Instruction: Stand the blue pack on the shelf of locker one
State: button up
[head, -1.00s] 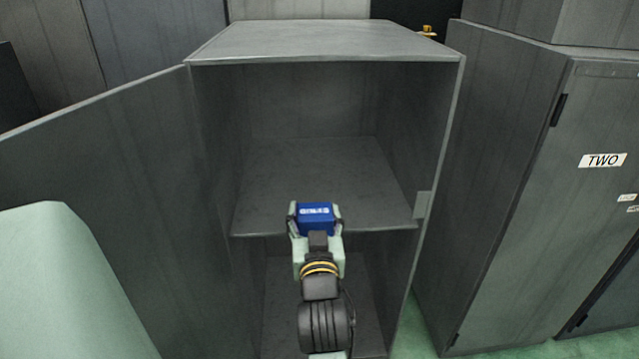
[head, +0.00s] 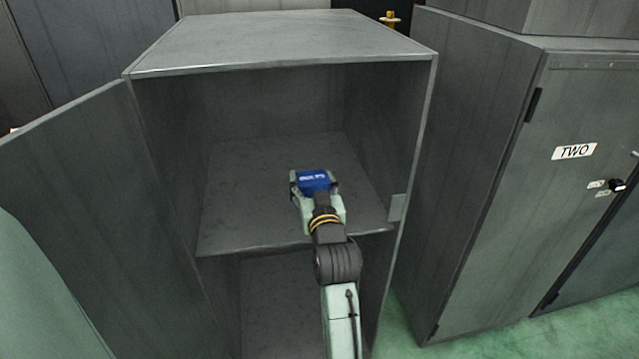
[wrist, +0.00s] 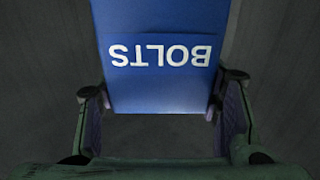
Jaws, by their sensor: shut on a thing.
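The blue pack (head: 313,180), lettered BOLTS, is held in my gripper (head: 314,185) inside the open grey locker. In the wrist view the pack (wrist: 160,78) sits between the two fingers of my gripper (wrist: 160,112), its lettering upside down. The locker's shelf (head: 250,205) is a flat grey board across its middle. In the head view the pack shows over the shelf, in from its front edge, right of the middle. I cannot tell whether its base touches the shelf.
The locker's door (head: 95,200) stands open to the left. Its right wall (head: 385,130) is close to my gripper, with a small plate near the front edge. Locker TWO (head: 500,180) is shut at the right. The shelf's left part is bare.

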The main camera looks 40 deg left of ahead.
aim_at(320, 176)
jog(key=w, duration=0.3)
jog(key=shift+a+f, duration=0.1)
jog(key=shift+a, duration=0.1)
jog(key=shift+w+f+p, duration=0.2)
jog(key=shift+f+p, duration=0.1)
jog(key=shift+f, duration=0.6)
jog(key=shift+w+f+p, duration=0.15)
jog(key=shift+f+p, duration=0.15)
jog(key=shift+f, duration=0.6)
jog(key=shift+f, duration=0.15)
jog(key=o, duration=1.4)
jog(key=shift+a, duration=0.1)
